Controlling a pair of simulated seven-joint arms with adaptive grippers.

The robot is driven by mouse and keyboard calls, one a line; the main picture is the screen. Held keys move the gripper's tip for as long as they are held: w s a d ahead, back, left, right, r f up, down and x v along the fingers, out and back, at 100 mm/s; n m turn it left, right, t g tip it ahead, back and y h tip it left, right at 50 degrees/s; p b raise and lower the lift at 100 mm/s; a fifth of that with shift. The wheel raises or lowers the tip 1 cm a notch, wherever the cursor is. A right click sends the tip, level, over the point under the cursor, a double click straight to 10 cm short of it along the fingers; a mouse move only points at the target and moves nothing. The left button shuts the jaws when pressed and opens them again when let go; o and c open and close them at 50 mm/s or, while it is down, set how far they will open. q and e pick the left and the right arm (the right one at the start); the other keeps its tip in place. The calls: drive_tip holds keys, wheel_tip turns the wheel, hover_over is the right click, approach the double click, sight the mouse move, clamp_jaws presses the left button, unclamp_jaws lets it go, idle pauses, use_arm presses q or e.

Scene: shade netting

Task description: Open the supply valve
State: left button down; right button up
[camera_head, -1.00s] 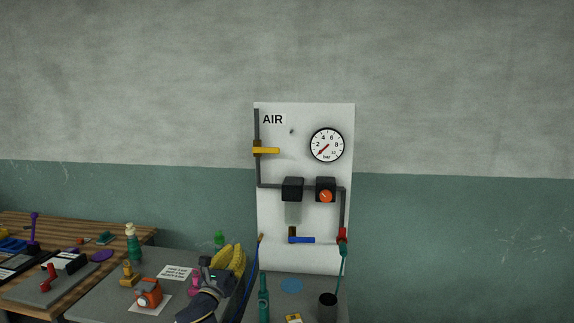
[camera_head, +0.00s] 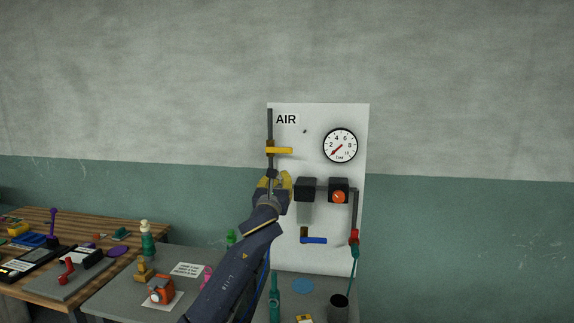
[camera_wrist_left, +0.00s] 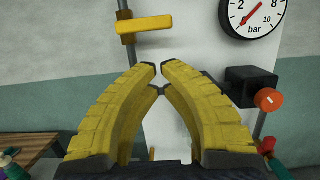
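The supply valve with its yellow lever handle (camera_head: 282,150) is on the vertical pipe at the upper left of the AIR panel. The lever lies level, across the pipe, pointing right. It also shows at the top of the left wrist view (camera_wrist_left: 146,24). My left gripper (camera_head: 273,176) is just below the lever in the head view and apart from it. In the left wrist view its yellow fingers (camera_wrist_left: 159,70) nearly meet at the tips, with nothing held between them. My right gripper is not in view.
The pressure gauge (camera_head: 340,146) has its red needle at the low end. Black units (camera_head: 306,189), an orange knob (camera_head: 338,197) and a blue lever (camera_head: 314,240) are lower on the panel. A grey cup (camera_head: 339,308) and a green bottle (camera_head: 274,297) stand on the bench in front.

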sight(279, 150)
use_arm(q)
drive_tip(key=shift+x, duration=5)
